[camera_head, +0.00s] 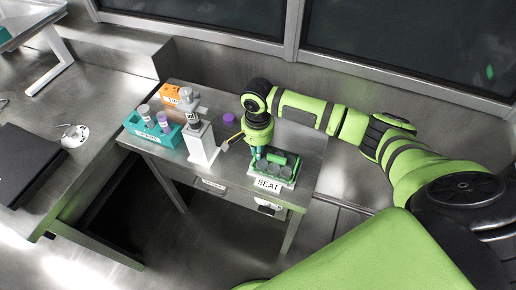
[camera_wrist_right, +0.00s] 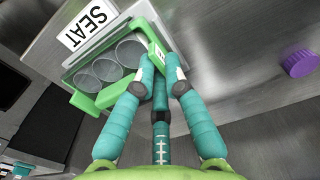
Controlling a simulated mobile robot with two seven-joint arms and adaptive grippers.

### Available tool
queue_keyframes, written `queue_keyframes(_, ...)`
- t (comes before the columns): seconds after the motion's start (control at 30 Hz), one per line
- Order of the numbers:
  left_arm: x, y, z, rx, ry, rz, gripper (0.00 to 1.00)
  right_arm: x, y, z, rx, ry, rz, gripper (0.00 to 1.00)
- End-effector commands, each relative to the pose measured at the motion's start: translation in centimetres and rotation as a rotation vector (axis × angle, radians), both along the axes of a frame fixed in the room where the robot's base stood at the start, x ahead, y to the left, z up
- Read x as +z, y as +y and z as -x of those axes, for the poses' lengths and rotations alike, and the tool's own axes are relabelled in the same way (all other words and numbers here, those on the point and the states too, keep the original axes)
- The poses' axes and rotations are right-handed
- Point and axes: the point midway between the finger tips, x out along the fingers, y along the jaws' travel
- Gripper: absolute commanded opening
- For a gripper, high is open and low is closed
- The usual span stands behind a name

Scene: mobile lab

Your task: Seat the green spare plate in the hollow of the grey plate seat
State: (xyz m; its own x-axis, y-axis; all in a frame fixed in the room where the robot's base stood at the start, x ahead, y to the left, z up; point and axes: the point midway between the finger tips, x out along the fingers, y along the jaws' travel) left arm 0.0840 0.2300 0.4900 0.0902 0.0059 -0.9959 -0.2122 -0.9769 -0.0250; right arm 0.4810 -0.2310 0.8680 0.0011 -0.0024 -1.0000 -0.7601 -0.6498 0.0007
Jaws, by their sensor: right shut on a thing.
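The green spare plate (camera_wrist_right: 92,103) has large grey round wells and shows under my right gripper (camera_wrist_right: 160,72) in the wrist view. My right gripper is shut on the plate's raised green edge, beside a small white tag. In the head view my right gripper (camera_head: 258,158) points down at the same green plate (camera_head: 278,158) near the table's front. The grey plate seat lies under or around the plate, mostly hidden, beside a white SEAT label (camera_head: 268,184). I cannot tell whether the plate lies flat in the hollow. My left gripper is not in view.
A white-and-grey instrument (camera_head: 201,143) stands left of the plate. A teal rack (camera_head: 152,131) with tubes, an orange box (camera_head: 171,95) and a purple cap (camera_head: 229,118) are on the same steel table. The purple cap (camera_wrist_right: 300,63) also shows in the wrist view.

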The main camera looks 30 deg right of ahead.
Motion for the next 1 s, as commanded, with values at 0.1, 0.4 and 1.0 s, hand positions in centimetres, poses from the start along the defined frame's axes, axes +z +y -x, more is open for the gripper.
queue_keyframes(0.1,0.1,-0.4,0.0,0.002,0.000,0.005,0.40,-0.3,0.0,0.0,0.001,-0.002,-0.001,0.00)
queue_keyframes(0.4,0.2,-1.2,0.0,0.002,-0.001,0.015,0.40,-0.6,0.0,0.0,-0.001,0.001,-0.001,0.00)
queue_keyframes(1.0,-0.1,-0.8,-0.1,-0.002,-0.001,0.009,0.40,1.6,0.0,-0.1,-0.001,-0.003,-0.003,0.36)
